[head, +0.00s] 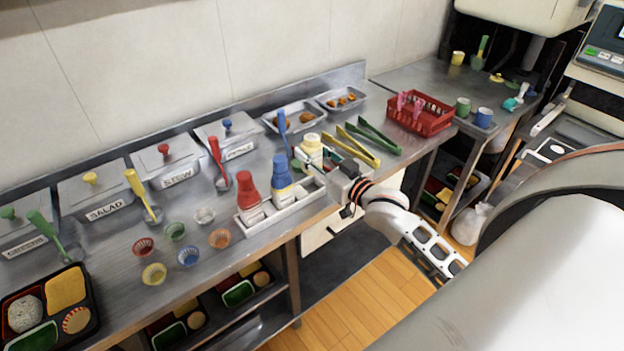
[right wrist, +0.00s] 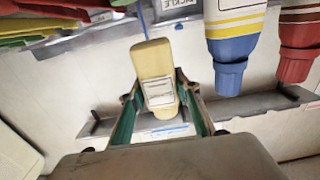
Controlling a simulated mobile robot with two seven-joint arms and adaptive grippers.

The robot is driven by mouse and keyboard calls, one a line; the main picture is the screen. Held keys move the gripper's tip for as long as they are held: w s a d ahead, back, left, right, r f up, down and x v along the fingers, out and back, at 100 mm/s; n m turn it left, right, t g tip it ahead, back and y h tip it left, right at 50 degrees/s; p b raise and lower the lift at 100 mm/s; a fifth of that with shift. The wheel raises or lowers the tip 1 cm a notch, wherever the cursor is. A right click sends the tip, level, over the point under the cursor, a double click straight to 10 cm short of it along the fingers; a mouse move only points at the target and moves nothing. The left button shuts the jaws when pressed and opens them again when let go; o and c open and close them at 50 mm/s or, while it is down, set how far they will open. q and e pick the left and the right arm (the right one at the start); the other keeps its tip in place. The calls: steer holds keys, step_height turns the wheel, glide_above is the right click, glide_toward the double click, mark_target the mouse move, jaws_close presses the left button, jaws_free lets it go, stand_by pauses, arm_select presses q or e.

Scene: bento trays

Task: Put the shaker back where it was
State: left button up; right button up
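The shaker (head: 312,152), pale with a cream top and a white label, is at the right end of the white rack (head: 278,217); its lower end is partly hidden in the head view. My right gripper (head: 326,165) is around it. In the right wrist view the shaker (right wrist: 155,65) sits between the two fingers of the gripper (right wrist: 158,92), slightly tilted, and they appear shut on it. I cannot tell whether its base touches the rack. My left gripper is not in view.
A red-topped bottle (head: 248,187) and a blue-topped bottle (head: 281,175) stand in the rack, left of the shaker. Green tongs (head: 375,138) and yellow tongs (head: 357,149) lie to the right. A red basket (head: 420,117) is farther right.

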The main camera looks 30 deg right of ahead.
step_height(320, 180, down, 4)
steer(key=shift+f, duration=0.15)
steer(key=shift+f+b, duration=0.65)
steer(key=shift+f, duration=1.35)
steer(key=shift+o, duration=1.4)
steer(key=shift+f, duration=0.1)
steer(key=o, duration=0.3)
